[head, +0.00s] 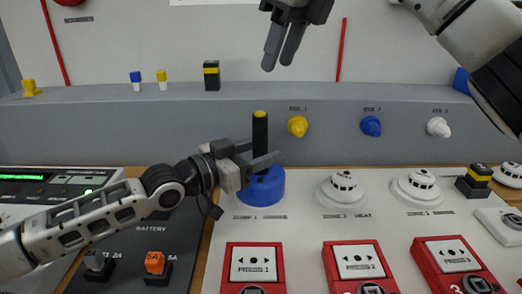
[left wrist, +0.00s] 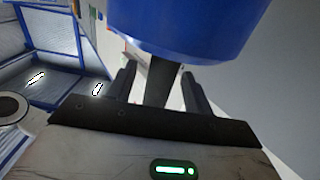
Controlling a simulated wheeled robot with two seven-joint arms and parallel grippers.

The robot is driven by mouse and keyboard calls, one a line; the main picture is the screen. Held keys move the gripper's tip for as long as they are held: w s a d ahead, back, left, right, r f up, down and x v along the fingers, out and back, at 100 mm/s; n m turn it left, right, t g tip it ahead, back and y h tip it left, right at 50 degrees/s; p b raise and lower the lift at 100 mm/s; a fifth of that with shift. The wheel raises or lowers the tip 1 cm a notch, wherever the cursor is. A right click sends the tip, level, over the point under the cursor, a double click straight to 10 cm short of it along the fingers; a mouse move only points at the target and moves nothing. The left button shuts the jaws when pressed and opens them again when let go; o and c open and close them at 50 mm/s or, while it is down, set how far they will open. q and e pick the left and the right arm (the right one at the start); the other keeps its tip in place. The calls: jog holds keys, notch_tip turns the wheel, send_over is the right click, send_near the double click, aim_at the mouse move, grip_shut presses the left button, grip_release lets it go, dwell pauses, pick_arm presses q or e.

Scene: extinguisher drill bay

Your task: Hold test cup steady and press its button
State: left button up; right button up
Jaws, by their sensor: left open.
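The test cup is a blue cup (head: 261,190) with an upright black handle (head: 260,130) topped by a yellow button (head: 260,113). It sits over the leftmost detector position on the white panel, hiding what is under it. My left gripper (head: 263,156) is open, with its fingers on either side of the handle just above the blue cup. In the left wrist view, the black handle (left wrist: 160,82) stands between the finger tips, below the blue cup (left wrist: 185,30). My right gripper (head: 277,66) hangs above and behind the cup, fingers pointing down and close together, apart from the button.
White detectors (head: 343,188) (head: 417,187) stand right of the cup. Red call points (head: 255,265) line the front. Yellow (head: 297,126), blue (head: 371,126) and white (head: 438,127) knobs project from the grey wall behind. A black-and-yellow block (head: 211,75) stands on the ledge.

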pick_arm(q)
jog(key=shift+w+d, duration=0.2)
jog(key=shift+d, duration=0.1)
grip_shut()
pick_arm(e)
grip_shut()
dwell(1.5)
